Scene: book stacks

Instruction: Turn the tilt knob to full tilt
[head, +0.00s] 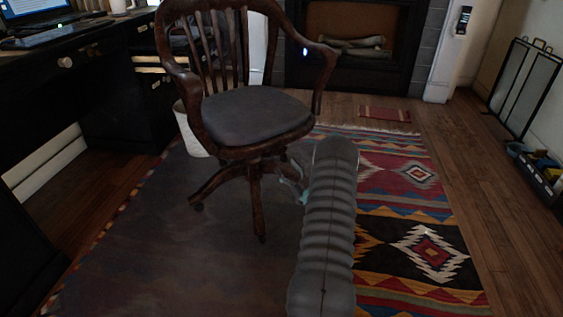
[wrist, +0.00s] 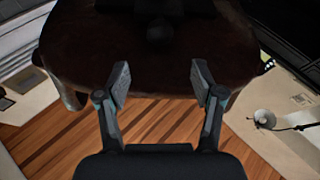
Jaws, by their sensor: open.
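The wooden swivel chair (head: 255,112) stands on the rug with its grey seat cushion towards me. In the wrist view the dark brown underside of its seat (wrist: 225,50) fills the upper middle. A dark rounded shape (wrist: 160,33), probably the tilt knob, shows under the seat below a black block; its details are too dark to tell. My gripper (wrist: 160,80) is open and empty, its two fingers spread below that shape and apart from it in the picture. In the head view my ribbed grey arm hides most of the gripper beside the chair's base.
A black desk (head: 95,45) with a laptop stands at the left. A white bin (head: 190,135) is behind the chair. A fireplace (head: 350,45) is at the back. The patterned rug (head: 400,200) is clear to the right.

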